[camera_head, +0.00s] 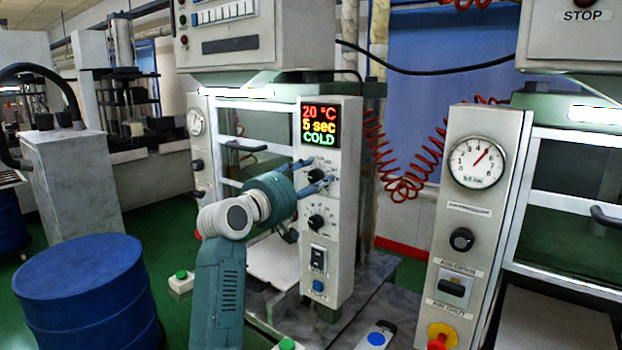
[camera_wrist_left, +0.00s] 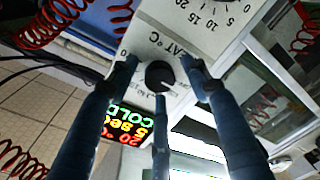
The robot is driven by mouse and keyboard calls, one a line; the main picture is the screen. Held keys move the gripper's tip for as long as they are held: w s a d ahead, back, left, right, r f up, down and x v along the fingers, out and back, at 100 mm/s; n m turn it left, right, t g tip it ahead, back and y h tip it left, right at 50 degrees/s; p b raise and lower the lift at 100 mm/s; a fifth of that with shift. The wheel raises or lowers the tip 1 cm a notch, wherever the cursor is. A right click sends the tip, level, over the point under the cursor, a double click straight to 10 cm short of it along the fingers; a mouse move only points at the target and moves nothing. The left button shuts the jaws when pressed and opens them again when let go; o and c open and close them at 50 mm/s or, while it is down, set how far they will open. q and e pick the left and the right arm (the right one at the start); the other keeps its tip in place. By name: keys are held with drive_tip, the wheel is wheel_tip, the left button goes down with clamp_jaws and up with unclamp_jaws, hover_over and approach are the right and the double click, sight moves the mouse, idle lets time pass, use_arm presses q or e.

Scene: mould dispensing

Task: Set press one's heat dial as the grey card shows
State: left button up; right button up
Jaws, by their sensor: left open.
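The heat dial (camera_wrist_left: 160,75) is a black round knob on a pale panel. Its label, partly covered, shows "AT °C" upside down in the left wrist view. My left gripper (camera_head: 320,171) is open, its three blue fingers around the dial; I cannot tell whether they touch it. In the head view the fingers partly hide the dial (camera_head: 316,176). The display (camera_head: 319,125) above reads 20 °C, 5 sec, COLD; it shows upside down in the left wrist view (camera_wrist_left: 128,125). I cannot make out a grey card. My right gripper is not in view.
A second black dial (camera_head: 316,221), a switch (camera_head: 318,259) and a blue button (camera_head: 318,286) sit lower on the panel. A neighbouring press column (camera_head: 471,215) with a gauge stands at the right. A blue drum (camera_head: 85,290) stands at the left. Red coiled hoses (camera_head: 405,188) hang behind.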

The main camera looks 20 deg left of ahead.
use_arm(q)
drive_tip(key=c, duration=1.1)
drive_tip(key=shift+c, duration=0.2)
